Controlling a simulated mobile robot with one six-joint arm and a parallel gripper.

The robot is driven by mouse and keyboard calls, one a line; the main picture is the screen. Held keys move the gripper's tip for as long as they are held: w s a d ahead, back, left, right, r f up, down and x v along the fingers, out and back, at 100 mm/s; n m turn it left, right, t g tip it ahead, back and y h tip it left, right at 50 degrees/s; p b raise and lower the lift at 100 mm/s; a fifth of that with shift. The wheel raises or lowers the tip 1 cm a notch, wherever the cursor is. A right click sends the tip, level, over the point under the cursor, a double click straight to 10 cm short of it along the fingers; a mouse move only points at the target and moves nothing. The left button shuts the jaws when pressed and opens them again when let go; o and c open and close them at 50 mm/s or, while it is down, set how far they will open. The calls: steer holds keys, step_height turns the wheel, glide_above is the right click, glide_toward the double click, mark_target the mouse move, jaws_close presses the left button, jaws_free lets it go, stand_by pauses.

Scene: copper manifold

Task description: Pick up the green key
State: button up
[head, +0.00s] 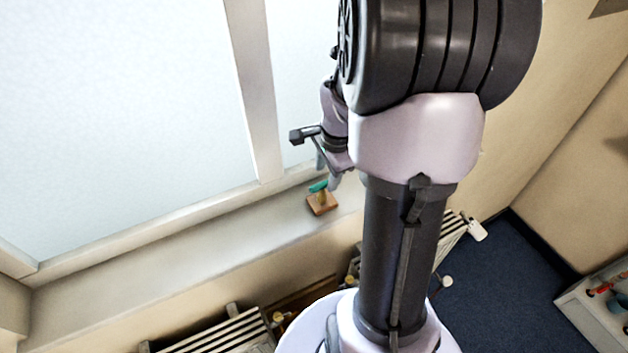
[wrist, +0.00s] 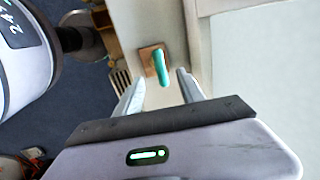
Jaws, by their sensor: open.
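The green key (head: 318,186) stands on a small brown wooden block (head: 322,206) on the window sill. In the wrist view the green key (wrist: 161,67) shows as a slim green bar over the block (wrist: 146,53). My gripper (wrist: 158,88) is open, with one finger to each side of the key's line and the key just beyond the fingertips. No contact shows. In the head view my gripper (head: 328,172) is partly hidden by my arm, close above and right of the key.
The sill (head: 180,255) is clear to the left of the block. The window frame (head: 254,90) rises behind it. Radiators (head: 225,335) stand below the sill. A crate (head: 603,300) with tools is on the dark blue floor (head: 500,275) at the right.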

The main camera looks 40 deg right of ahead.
mark_target(324, 184)
steer(key=shift+a+f, duration=0.1)
steer(key=shift+f, duration=0.4)
steer(key=f, duration=0.1)
steer(key=w+f, duration=0.1)
steer(key=f, duration=0.3)
steer(key=shift+w+d+f, duration=0.15)
steer(key=shift+w+d, duration=0.1)
steer(key=shift+s, duration=0.1)
steer(key=shift+c, duration=0.9)
jaws_close()
